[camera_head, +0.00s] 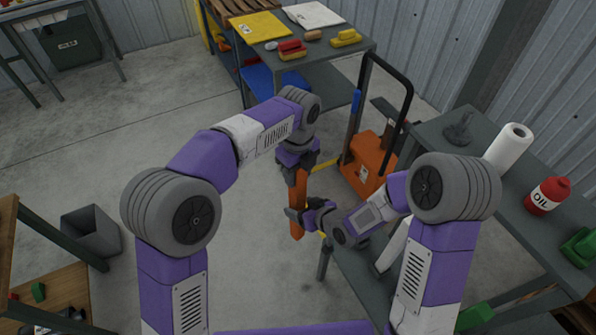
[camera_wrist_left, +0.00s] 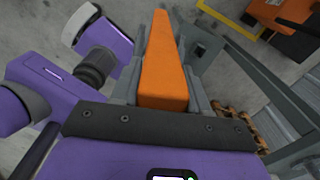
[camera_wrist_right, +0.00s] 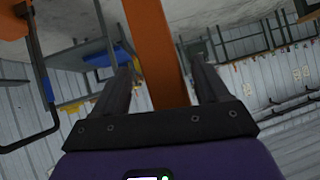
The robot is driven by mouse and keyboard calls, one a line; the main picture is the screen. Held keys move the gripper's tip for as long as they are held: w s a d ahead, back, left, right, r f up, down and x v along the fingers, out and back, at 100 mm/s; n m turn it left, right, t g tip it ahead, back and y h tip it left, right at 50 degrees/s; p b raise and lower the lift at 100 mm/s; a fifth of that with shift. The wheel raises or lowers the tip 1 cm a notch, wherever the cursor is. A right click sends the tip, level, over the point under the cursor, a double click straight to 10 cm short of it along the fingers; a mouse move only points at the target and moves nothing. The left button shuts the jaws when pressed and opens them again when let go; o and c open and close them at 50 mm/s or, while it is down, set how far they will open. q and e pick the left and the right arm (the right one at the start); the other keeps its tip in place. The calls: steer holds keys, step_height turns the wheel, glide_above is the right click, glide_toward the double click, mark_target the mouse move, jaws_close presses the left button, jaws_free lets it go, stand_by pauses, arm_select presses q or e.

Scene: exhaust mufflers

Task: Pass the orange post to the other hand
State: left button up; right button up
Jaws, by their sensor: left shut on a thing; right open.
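The orange post (camera_head: 298,205) hangs nearly upright in front of me, its upper end in my left gripper (camera_head: 297,170). In the left wrist view the orange post (camera_wrist_left: 163,65) runs away from between the shut fingers of my left gripper (camera_wrist_left: 163,95). My right gripper (camera_head: 303,215) is lower, beside the post's lower part. In the right wrist view the post (camera_wrist_right: 150,45) passes between the open fingers of my right gripper (camera_wrist_right: 160,85), with a gap visible to the fingers. Whether either finger touches it I cannot tell.
An orange pallet jack (camera_head: 370,165) stands just behind the grippers. A grey table (camera_head: 345,55) with a yellow folder stands at the back. A grey bench (camera_head: 440,130) with a paper roll (camera_head: 508,147) and red oil bottle (camera_head: 548,195) is at the right. Open floor lies left.

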steer(key=s+d+f+m+g+h, duration=0.2)
steer(key=s+d+f+m+g, duration=0.2)
steer(key=s+f, duration=1.4)
steer(key=s+m+g, duration=0.1)
steer(key=m+g, duration=0.2)
steer(key=g, duration=0.1)
steer(key=shift+s+d+f+m, duration=0.2)
steer(key=shift+f+m, duration=0.15)
steer(key=shift+m, duration=0.05)
